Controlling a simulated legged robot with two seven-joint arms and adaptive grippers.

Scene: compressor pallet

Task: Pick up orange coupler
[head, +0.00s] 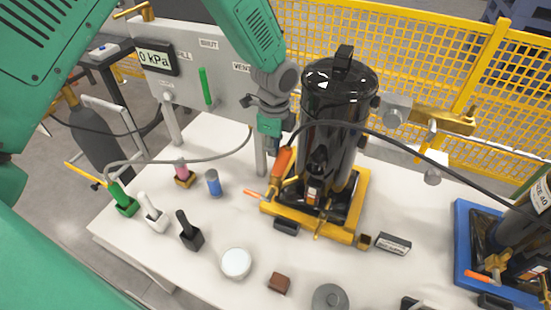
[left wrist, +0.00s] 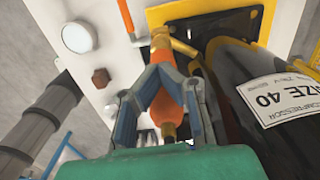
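The orange coupler (head: 281,170) stands tilted at the left front side of the black compressor tank, with a dark hose at its upper end. It also shows in the left wrist view (left wrist: 164,72), running lengthwise between the two fingers. My left gripper (head: 271,148) comes down from above and is at the coupler's upper end. In the left wrist view its grey-blue fingers lie on either side of the coupler, close to it. Whether both fingers press on it cannot be made out. My right gripper is in neither view.
The black tank (head: 335,105) stands on a yellow tray (head: 352,190) just right of the gripper. A grey panel (head: 205,65) with a gauge stands behind. A blue tray (head: 462,240) is at right.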

